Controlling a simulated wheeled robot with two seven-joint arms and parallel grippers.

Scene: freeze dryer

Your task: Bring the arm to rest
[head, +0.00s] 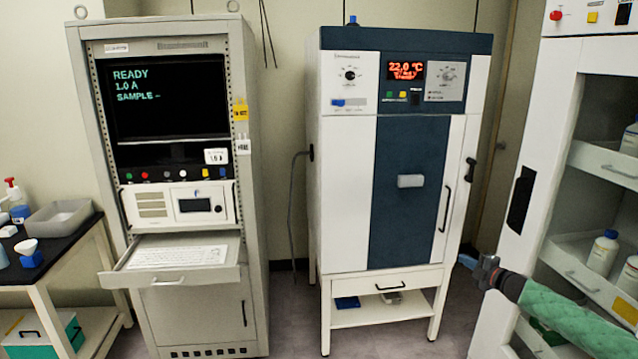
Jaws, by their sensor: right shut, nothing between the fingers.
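My right gripper (468,262) is at the lower right of the head view, at the end of my green-sleeved right arm (570,318). Its fingers point left, toward the lower right side of the freeze dryer (345,200). It is shut and empty. A gap seems to lie between it and the freeze dryer, though the depth is hard to judge. The freeze dryer's door is closed and its red display (406,69) reads 22.0 °C. My left gripper is not in view.
A control cabinet (250,200) stands at the left with its keyboard drawer (178,262) pulled out. A black side table (70,243) with a grey tray (55,217) is at far left. An open white shelf cabinet (530,130) with bottles is at right, beside my arm.

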